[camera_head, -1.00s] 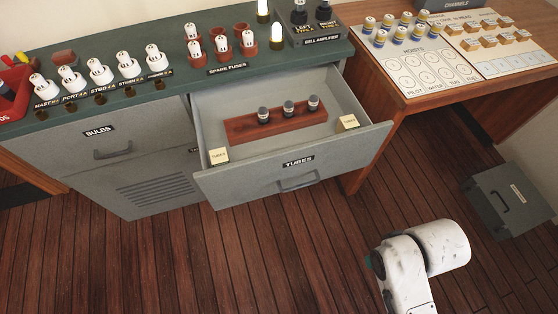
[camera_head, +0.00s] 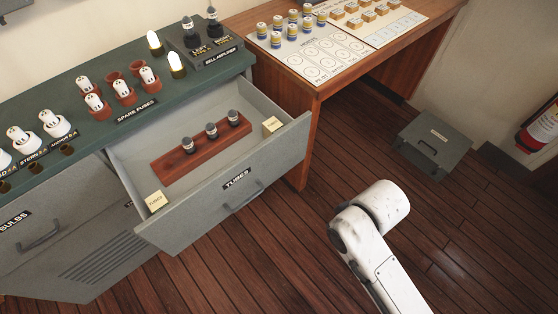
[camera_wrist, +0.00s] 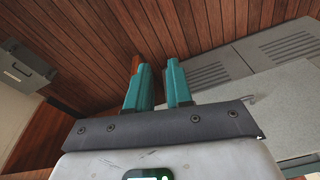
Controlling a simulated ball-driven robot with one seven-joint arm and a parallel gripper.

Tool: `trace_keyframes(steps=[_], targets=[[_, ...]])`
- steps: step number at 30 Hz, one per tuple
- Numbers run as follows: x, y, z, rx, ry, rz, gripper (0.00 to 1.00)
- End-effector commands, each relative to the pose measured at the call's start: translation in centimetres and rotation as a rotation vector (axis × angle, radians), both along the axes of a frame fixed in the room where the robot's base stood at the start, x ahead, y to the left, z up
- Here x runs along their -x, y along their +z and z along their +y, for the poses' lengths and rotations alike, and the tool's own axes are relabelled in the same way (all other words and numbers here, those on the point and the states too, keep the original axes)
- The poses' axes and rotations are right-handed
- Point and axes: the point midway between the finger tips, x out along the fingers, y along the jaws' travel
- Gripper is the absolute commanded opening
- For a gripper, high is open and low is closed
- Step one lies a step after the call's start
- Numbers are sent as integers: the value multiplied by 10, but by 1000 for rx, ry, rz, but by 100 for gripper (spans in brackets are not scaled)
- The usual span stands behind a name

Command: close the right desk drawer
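The right desk drawer, labelled TUBES, (camera_head: 222,202) is pulled far open from the grey-green desk. Inside it, a red-brown wooden block (camera_head: 175,165) holds three dark-capped tubes, with a small cream box (camera_head: 156,201) at the left front and another (camera_head: 271,126) at the right. The drawer's bar handle (camera_head: 243,200) is on its front. My gripper (camera_wrist: 158,68) shows in the wrist view as two teal fingers with a narrow empty gap between them. In the head view only my white arm shows, right of the drawer and apart from it; the gripper is hidden there.
The BULBS drawer (camera_head: 37,230) on the left looks shut. Spare fuses and bulbs stand on the desk top (camera_head: 100,128). A wooden table (camera_head: 317,82) adjoins on the right. A grey case (camera_head: 432,143) lies on the floor near a fire extinguisher (camera_head: 541,128). The floor before the drawer is clear.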

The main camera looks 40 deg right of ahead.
Motion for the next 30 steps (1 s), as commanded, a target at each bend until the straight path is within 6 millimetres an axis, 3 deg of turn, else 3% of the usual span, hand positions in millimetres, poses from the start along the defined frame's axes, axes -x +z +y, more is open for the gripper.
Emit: trace_keyframes(steps=[6,13,21,30], targets=[[-71,2,-22,-245,-561,-265,0],[-124,18,-58,-547,-1050,-470,0],[-142,21,-72,-663,-1199,-528,0],[-179,-14,-70,-658,-1193,-525,0]])
